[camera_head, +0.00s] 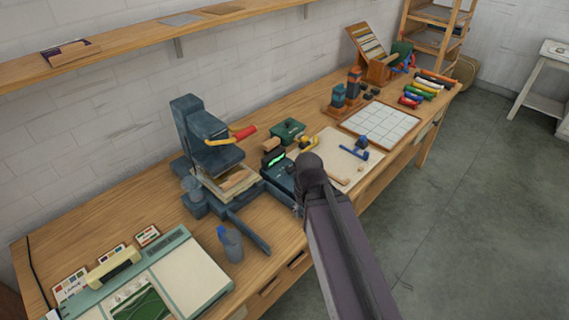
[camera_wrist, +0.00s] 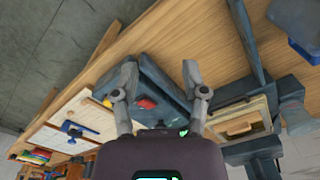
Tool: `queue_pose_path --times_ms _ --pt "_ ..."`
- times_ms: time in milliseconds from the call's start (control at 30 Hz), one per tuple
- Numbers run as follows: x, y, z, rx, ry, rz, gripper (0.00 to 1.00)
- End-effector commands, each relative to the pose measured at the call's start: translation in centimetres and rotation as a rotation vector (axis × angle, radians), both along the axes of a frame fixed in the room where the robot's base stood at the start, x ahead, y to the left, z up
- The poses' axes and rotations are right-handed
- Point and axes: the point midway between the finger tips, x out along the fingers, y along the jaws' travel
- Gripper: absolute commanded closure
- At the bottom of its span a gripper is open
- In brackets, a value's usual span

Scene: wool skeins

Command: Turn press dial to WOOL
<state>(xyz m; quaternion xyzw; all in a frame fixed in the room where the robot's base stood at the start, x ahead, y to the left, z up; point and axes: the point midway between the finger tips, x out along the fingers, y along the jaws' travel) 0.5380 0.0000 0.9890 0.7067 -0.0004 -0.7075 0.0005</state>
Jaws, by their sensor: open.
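The dark blue press (camera_head: 207,135) with a red and yellow lever stands on the bench in the head view. Its control box (camera_head: 277,172) with a lit green display sits to its right, partly behind my arm. In the wrist view the box (camera_wrist: 158,80) lies beyond and between my open, empty fingers (camera_wrist: 160,68). A red part (camera_wrist: 146,103) shows on it between the fingers. I cannot tell whether this is the dial, and no WOOL marking is readable. The green display (camera_wrist: 183,132) shows low between the fingers. My gripper is mostly hidden by my arm in the head view.
A blue-grey cup (camera_head: 231,244) and a green-edged machine (camera_head: 150,283) stand left of my arm. A white grid board (camera_head: 379,126) and several coloured rolls (camera_head: 425,88) lie farther back. A wall shelf (camera_head: 130,38) runs above. The floor at right is open.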

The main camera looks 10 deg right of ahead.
Motion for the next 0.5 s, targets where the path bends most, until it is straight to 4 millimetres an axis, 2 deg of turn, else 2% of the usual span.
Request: queue_pose_path --times_ms 333,433,500 --pt "-0.01 0.0 0.0 0.0 0.0 0.0 0.43" --pt "0.13 0.0 0.03 0.0 0.0 0.0 0.13" --pt "0.53 0.0 0.11 0.0 0.0 0.001 0.12"
